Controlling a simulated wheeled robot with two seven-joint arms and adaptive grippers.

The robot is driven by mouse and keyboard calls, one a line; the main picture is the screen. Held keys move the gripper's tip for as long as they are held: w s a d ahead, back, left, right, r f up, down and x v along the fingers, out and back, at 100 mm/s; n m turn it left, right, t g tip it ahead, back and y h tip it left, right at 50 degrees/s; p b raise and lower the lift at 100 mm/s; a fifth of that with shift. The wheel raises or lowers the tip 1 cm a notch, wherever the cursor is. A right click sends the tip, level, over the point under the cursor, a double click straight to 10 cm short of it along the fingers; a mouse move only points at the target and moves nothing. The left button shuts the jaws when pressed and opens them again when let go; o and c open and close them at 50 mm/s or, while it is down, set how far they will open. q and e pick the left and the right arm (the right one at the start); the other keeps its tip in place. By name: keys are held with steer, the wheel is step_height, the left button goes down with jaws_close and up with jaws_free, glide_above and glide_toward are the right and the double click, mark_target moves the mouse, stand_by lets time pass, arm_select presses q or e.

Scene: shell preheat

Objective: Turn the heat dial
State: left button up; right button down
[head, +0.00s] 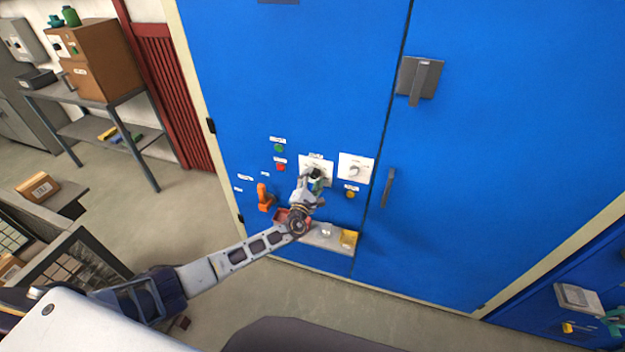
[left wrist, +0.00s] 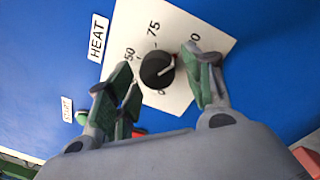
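The heat dial is a black round knob (left wrist: 157,70) with a pale pointer line, on a white scale plate under a HEAT label (left wrist: 97,37). The pointer aims to the upper right in the left wrist view, between the 75 mark and a partly hidden mark ending in 0. In the head view the dial's plate (head: 316,159) is on the blue cabinet, with the knob mostly behind my gripper. My left gripper (head: 315,181) is in front of it. In the left wrist view its green-padded fingers (left wrist: 160,72) are apart, one on each side of the knob; contact cannot be told. My right gripper is not in view.
A second white dial plate (head: 356,167) is just right of the heat dial. A green button (head: 279,148), a red button (head: 280,167) and an orange handle (head: 264,197) are to the left. A ledge (head: 319,240) with small items is below. A door handle (head: 388,187) stands out at right.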

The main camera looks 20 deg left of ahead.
arm_select(q)
steer(key=shift+s, duration=0.15)
stand_by(0.3)
steer(key=s, duration=1.1)
steer(key=shift+s+f, duration=0.3)
steer(key=shift+s, duration=0.05)
steer(key=shift+n, duration=0.3)
stand_by(0.4)
